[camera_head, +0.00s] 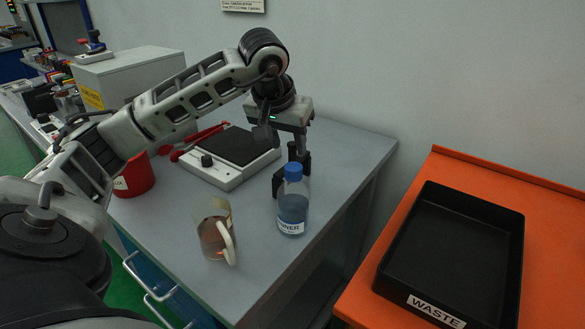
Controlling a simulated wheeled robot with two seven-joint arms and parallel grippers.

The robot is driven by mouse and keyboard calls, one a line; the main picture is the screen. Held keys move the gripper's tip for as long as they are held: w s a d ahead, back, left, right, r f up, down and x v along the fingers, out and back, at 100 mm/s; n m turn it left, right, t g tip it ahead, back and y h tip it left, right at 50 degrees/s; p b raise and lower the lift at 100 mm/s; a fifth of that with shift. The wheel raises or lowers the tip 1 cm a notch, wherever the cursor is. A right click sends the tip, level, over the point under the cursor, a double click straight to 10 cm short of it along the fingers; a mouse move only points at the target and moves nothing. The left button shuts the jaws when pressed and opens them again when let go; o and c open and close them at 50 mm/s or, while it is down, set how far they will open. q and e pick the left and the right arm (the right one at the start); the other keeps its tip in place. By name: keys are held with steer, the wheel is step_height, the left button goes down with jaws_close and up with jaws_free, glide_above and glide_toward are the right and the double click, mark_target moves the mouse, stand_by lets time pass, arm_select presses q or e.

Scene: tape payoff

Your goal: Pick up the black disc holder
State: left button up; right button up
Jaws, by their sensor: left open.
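I cannot make out a black disc holder for certain in the head view. My left gripper (291,168) hangs over the grey bench, fingers pointing down and apart. It is open, just behind or around the top of a blue-capped bottle (293,208) with a white label. The bottle hides part of the fingers, and I cannot tell whether they touch it. A white bench device (231,172) with a square black top (240,146) stands to the left of the gripper, partly behind my left arm. My right gripper is out of view.
A clear beaker or mug (212,239) with a pale handle stands left of the bottle. A red cup (133,178) and red-handled tool (198,142) are farther left. A black WASTE tray (452,254) lies on an orange table (548,205), across a gap from the bench.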

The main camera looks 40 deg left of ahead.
arm_select(q)
steer(key=shift+x, duration=1.9)
steer(key=shift+w+d+r, duration=0.1)
steer(key=shift+w, duration=0.1)
jaws_close()
